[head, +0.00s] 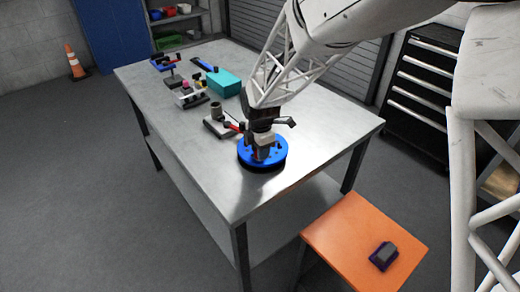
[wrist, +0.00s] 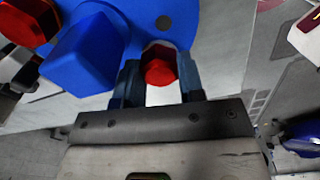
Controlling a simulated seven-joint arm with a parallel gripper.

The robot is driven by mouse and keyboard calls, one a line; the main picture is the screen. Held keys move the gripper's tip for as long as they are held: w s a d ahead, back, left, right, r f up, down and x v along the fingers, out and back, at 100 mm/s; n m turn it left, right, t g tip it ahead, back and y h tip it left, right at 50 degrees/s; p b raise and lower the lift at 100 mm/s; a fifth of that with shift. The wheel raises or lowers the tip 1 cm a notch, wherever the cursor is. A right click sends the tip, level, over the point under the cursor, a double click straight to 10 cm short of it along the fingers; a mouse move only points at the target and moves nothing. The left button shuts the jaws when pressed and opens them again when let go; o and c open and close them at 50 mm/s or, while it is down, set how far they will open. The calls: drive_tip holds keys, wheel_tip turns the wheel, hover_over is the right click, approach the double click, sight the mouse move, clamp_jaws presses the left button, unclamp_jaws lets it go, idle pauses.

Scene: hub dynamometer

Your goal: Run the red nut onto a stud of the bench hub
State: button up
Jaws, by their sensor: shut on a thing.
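The bench hub is a round blue disc (head: 279,153) on a dark base near the table's front right end. My gripper (head: 262,152) points down over it and hides part of its face. In the wrist view, my gripper (wrist: 159,80) is shut on a red hexagonal nut (wrist: 158,66), with one dark finger on each side. The nut is at the edge of the blue hub face (wrist: 165,8); I cannot tell whether it touches a stud. A second red piece (wrist: 30,18) shows at the upper left, beside a raised blue block (wrist: 85,55) of the hub.
Left of the hub, a grey block with a cylinder (head: 216,116) stands close to a red-ended tool (head: 232,127). A teal box (head: 224,82) and several small fixtures lie farther back. An orange stool (head: 350,235) holds a dark piece (head: 383,256). The table's front left is clear.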

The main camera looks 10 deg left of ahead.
drive_tip(key=shift+m, duration=0.8)
clamp_jaws()
drive_tip(key=o, duration=0.9)
unclamp_jaws()
drive_tip(key=shift+d, duration=0.1)
drive_tip(key=shift+c, duration=0.2)
drive_tip(key=shift+w+r, duration=0.15)
drive_tip(key=shift+r, duration=0.8)
drive_tip(key=shift+w+r, duration=0.1)
drive_tip(key=shift+r, duration=0.9)
drive_tip(key=shift+s, duration=0.2)
